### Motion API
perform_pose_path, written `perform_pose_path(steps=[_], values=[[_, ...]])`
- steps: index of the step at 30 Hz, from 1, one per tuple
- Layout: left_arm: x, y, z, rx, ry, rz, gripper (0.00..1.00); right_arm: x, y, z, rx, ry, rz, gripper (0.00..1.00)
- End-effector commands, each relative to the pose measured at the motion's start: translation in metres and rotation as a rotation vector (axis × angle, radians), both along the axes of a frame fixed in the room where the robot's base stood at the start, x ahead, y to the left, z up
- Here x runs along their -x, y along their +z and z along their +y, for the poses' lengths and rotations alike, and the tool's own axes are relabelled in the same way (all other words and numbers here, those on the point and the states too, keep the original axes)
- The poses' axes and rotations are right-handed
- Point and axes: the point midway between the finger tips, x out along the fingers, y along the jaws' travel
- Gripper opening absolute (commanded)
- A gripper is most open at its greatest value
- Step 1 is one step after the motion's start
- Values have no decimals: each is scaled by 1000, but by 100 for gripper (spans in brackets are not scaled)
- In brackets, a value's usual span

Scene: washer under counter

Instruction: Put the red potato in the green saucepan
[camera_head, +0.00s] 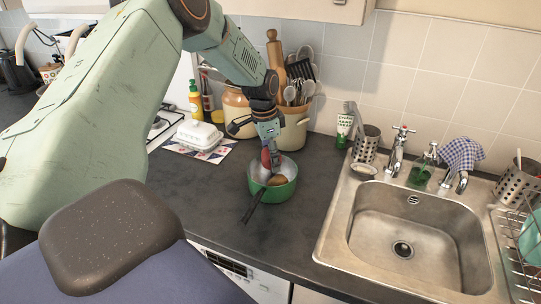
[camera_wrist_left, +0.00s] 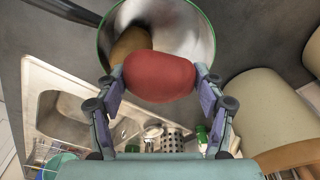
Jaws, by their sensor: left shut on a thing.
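The red potato (camera_wrist_left: 160,76) is held between the two fingers of my left gripper (camera_wrist_left: 160,84), seen close in the wrist view. In the head view the potato (camera_head: 266,159) is a small red patch at the fingertips of the left gripper (camera_head: 267,150), over the saucepan's back left part. The green saucepan (camera_head: 262,193) stands on the dark counter with its black handle towards the front. Its rim also shows in the wrist view (camera_wrist_left: 213,38), behind the potato. A brown potato (camera_head: 276,180) lies inside the saucepan. My right gripper is not in view.
The steel sink (camera_head: 335,215) is right of the saucepan. The counter in front is clear.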

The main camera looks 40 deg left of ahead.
Motion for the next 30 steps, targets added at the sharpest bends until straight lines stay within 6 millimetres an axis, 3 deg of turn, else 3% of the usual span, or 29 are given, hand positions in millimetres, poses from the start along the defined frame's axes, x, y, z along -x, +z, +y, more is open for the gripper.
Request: perform_pose_path(steps=[15,16,23,30], values=[[0,-11,0,0,-1,-1,30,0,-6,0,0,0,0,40],[0,-11,0,0,-1,0,71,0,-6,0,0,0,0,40],[0,-11,0,0,-1,0,91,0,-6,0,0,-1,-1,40],[0,-11,0,0,-1,0,91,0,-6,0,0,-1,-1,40]])
